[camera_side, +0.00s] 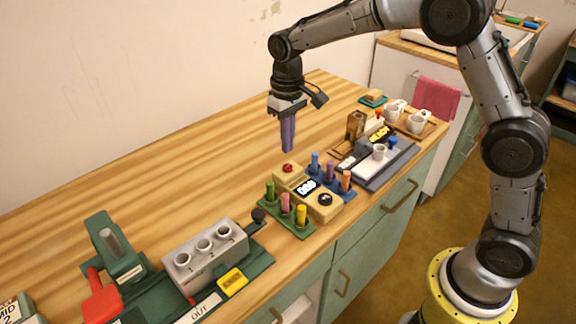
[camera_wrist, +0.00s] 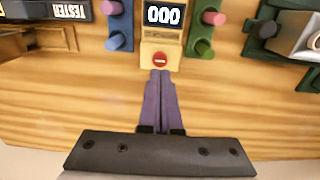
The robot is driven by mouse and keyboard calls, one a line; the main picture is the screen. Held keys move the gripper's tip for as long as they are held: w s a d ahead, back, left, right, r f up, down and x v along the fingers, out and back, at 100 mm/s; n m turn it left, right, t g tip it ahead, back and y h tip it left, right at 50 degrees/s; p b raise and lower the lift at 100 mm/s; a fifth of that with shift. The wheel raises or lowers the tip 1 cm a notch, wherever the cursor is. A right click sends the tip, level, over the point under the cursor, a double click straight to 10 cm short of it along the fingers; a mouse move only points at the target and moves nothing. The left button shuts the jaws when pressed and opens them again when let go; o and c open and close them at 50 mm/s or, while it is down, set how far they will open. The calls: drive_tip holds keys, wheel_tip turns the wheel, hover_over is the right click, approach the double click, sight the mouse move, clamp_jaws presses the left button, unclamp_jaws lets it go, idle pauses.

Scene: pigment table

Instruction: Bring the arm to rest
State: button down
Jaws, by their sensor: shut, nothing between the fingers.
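My gripper (camera_side: 288,150) hangs pointing down above the wooden worktop (camera_side: 170,175), behind the yellow device with the display and red button (camera_side: 322,205). Its two purple fingers are together with nothing between them. In the wrist view my gripper (camera_wrist: 159,76) is shut, and its tips appear just below the red button (camera_wrist: 160,59) of the device, whose display reads 000. I cannot tell the exact height of the tips above the wood.
A green rack (camera_side: 297,233) and a blue rack (camera_side: 323,183) with coloured pegs flank the device. A grey block with three numbered cups (camera_side: 206,258) stands front left. A grey tray (camera_side: 384,180) and white mugs (camera_side: 416,122) stand right. The worktop's back left is clear.

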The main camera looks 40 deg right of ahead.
drive_tip(key=shift+d+r, duration=0.1)
drive_tip(key=shift+r, duration=0.25)
drive_tip(key=s+d+r+t, duration=0.2)
drive_tip(key=s+r, duration=0.4)
drive_tip(key=r, duration=0.1)
drive_tip(key=s+d+r+t, duration=0.2)
drive_tip(key=s+r, duration=0.4)
drive_tip(key=r, duration=0.2)
drive_tip(key=s+f, duration=0.3)
drive_tip(key=s, duration=0.6)
drive_tip(key=s+d+f+t, duration=0.1)
drive_tip(key=s+f, duration=0.2)
drive_tip(key=s, duration=0.6)
drive_tip(key=shift+f+t, duration=0.3)
drive_tip(key=shift+f, duration=0.05)
